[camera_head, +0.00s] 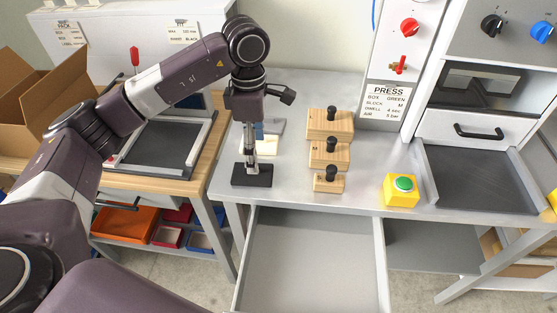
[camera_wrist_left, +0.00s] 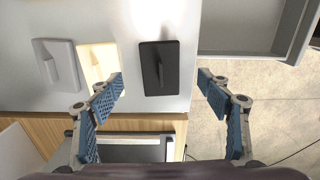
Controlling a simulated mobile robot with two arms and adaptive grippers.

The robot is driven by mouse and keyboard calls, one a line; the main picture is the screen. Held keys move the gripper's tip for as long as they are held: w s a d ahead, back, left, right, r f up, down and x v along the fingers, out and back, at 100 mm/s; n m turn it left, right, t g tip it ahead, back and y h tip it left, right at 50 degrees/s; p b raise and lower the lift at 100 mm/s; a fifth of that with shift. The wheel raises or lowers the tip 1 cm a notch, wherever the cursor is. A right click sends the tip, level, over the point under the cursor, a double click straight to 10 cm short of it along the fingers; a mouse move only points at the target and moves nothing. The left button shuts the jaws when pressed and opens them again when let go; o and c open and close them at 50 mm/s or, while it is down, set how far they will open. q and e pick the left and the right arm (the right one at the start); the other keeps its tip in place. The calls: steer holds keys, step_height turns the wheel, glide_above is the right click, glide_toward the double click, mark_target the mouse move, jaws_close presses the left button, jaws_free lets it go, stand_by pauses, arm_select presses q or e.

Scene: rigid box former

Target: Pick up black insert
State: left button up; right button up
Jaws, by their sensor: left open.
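The black insert (camera_head: 252,175) lies flat on the grey worktop near its front left edge. In the left wrist view it is a dark rectangular plate (camera_wrist_left: 149,81) with a thin raised grip on top. My left gripper (camera_head: 250,158) points down over the insert in the head view, hiding part of it. In the left wrist view my left gripper (camera_wrist_left: 160,82) is open, with its blue-padded fingers spread to either side of the insert and nothing between them touching it. The height left above the insert is hard to tell. My right gripper is out of view.
A cream insert (camera_wrist_left: 92,60) and a grey insert (camera_wrist_left: 56,65) lie beside the black one. Several wooden blocks with black knobs (camera_head: 328,182) stand to the right, then a yellow box with a green button (camera_head: 402,190). An open empty drawer (camera_head: 310,260) juts out below.

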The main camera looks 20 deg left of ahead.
mark_target(240, 177)
arm_select(q)
steer(key=shift+w+a+f, duration=0.1)
steer(key=shift+a+f, duration=0.25)
steer(key=shift+f, duration=0.1)
steer(key=shift+s+a+f+p, duration=0.5)
steer(key=shift+s+f, duration=0.2)
steer(key=shift+s, duration=0.05)
step_height(240, 177, down, 3)
steer(key=shift+w+r+p, duration=0.15)
steer(key=shift+r+p, duration=0.05)
steer(key=shift+p, duration=0.4)
steer(key=shift+w+d+f, duration=0.15)
steer(key=shift+w+f, duration=0.05)
steer(key=shift+f, duration=0.9)
steer(key=c, duration=0.7)
steer(key=shift+c, duration=1.2)
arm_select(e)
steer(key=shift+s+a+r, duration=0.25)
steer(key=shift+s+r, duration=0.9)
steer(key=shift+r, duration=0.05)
